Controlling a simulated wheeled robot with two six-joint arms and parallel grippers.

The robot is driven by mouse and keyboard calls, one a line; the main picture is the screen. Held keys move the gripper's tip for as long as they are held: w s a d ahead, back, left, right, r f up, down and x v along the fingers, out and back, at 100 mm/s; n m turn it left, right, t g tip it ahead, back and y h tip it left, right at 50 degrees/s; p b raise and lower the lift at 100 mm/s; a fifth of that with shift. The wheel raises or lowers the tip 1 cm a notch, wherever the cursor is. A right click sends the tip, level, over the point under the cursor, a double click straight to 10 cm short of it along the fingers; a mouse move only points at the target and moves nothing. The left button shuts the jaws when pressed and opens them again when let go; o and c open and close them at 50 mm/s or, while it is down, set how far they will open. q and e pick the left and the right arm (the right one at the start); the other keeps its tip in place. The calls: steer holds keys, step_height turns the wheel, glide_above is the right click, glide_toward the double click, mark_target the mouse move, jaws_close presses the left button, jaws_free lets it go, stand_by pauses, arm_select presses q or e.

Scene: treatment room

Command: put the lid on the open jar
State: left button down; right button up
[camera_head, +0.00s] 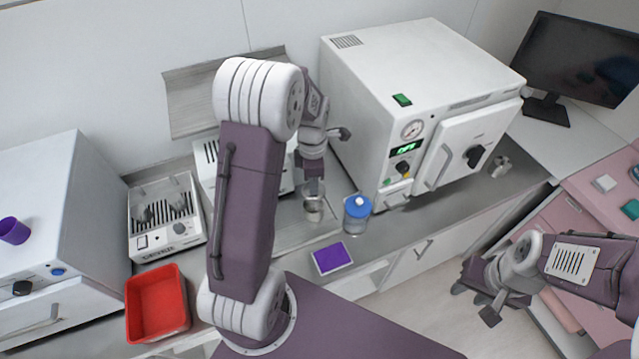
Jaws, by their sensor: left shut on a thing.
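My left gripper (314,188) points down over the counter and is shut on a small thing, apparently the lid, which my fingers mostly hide. Directly below the fingertips stands a small shiny jar (313,210). I cannot tell whether the held thing touches its rim. To its right stands a clear jar with a blue lid (357,212), closed and upright. My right gripper (475,300) is open and empty, low over the floor in front of the counter, well away from the jars.
A white autoclave (415,95) stands behind the jars, with a small metal container (501,166) to its right. A purple-topped box (332,258) lies near the counter's front edge. A red bin (157,302) and a white device (165,220) are at left.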

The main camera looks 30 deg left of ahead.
mark_target(313, 197)
arm_select(q)
steer(key=shift+s+f+b, duration=0.25)
steer(key=shift+f+b, duration=0.1)
steer(key=shift+b, duration=0.05)
step_height(313, 197, down, 6)
steer(key=b, duration=0.4)
steer(key=shift+r+b, duration=0.2)
steer(key=shift+b, duration=0.15)
steer(key=shift+r+p, duration=0.1)
steer(key=shift+p, duration=0.35)
steer(key=shift+f, duration=0.2)
stand_by(0.9)
stand_by(0.4)
